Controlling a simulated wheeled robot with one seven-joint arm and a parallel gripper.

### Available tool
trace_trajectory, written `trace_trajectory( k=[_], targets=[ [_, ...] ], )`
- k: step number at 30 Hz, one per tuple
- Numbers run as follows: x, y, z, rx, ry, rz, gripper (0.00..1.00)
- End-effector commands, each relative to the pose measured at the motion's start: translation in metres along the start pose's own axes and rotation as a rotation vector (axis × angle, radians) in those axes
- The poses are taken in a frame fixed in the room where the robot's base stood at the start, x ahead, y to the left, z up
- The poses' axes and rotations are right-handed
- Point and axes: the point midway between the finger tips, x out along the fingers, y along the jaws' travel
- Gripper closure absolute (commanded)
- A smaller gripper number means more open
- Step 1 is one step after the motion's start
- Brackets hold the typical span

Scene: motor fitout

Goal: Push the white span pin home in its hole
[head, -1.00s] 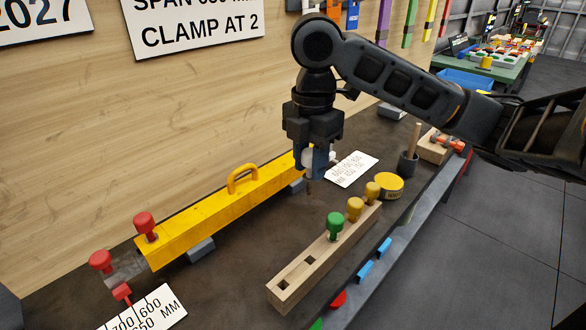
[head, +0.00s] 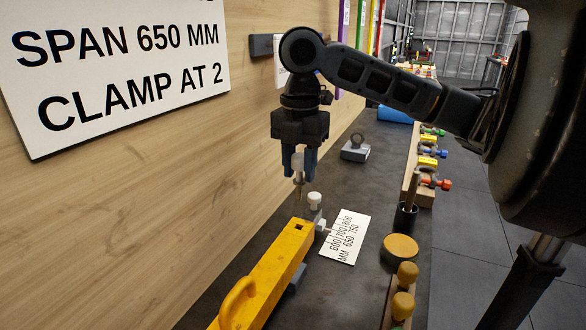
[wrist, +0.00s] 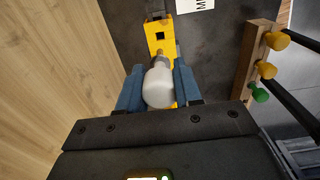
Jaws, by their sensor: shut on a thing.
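My gripper (head: 304,168) is shut on the white span pin (head: 298,162), with its metal shank pointing down. In the wrist view, the pin's white knob (wrist: 158,88) sits between my two blue fingers. The yellow beam (head: 262,275) has a dark square hole (head: 300,227) near its far end. The shank tip hangs above the beam end, apart from the hole in the head view. In the wrist view the hole (wrist: 159,36) shows just beyond the tip.
A second white knob (head: 314,200) stands just past the beam end, with a white pointer by a scale card (head: 345,239). A wooden wall is close on the left. A yellow round pot (head: 400,248) and a rack with yellow knobs (head: 406,273) stand on the right.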

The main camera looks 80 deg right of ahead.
Motion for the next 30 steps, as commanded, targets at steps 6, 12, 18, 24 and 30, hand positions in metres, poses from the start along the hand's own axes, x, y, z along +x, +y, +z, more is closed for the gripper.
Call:
trace_trajectory(
  k=[6,12,18,24,30],
  targets=[
    [0.000,0.000,0.000,0.000,0.000,0.000,0.97],
    [0.005,0.000,-0.001,0.000,0.001,0.000,0.97],
    [0.019,0.000,-0.001,0.000,0.001,0.000,0.97],
    [0.037,0.000,-0.001,0.001,0.001,0.000,0.97],
    [0.053,0.000,-0.001,0.001,0.001,0.000,0.97]
  ],
)
